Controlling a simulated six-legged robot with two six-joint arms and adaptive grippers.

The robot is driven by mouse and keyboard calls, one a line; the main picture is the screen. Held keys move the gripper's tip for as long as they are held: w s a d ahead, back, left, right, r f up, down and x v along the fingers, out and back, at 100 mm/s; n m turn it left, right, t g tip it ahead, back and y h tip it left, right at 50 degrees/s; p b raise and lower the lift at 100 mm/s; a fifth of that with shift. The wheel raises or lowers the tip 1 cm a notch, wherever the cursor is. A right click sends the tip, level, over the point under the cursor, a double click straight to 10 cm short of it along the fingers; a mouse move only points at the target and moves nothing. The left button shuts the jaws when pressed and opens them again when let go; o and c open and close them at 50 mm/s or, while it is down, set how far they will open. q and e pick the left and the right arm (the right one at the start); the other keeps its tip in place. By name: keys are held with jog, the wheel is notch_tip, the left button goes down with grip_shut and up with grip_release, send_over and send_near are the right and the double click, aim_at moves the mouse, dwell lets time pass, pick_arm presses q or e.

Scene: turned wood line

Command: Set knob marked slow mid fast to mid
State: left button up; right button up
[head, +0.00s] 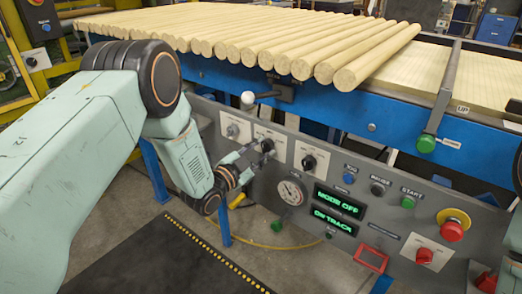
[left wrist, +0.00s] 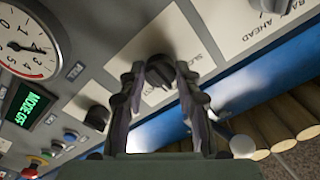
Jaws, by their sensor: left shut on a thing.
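The knob marked slow mid fast (head: 267,145) is a black rotary knob on a pale plate, the middle one of three on the grey panel. In the left wrist view the knob (left wrist: 158,68) sits between the fingertips, beside lettering that begins "SLO". My left gripper (head: 262,153) comes from the lower left and is shut on the knob, with a finger on either side. In the left wrist view both fingers of the gripper (left wrist: 159,76) reach up to it. The fingers hide part of the plate, and I cannot tell where the pointer stands.
A gauge (head: 291,191), green displays (head: 337,203) and push buttons lie further right. A white-balled lever (head: 248,98) juts out above. Wooden rods (head: 260,43) lie over the blue rail.

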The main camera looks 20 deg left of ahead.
pick_arm(q)
jog(key=o, duration=1.2)
jog(key=shift+c, duration=0.2)
jog(key=v, duration=1.2)
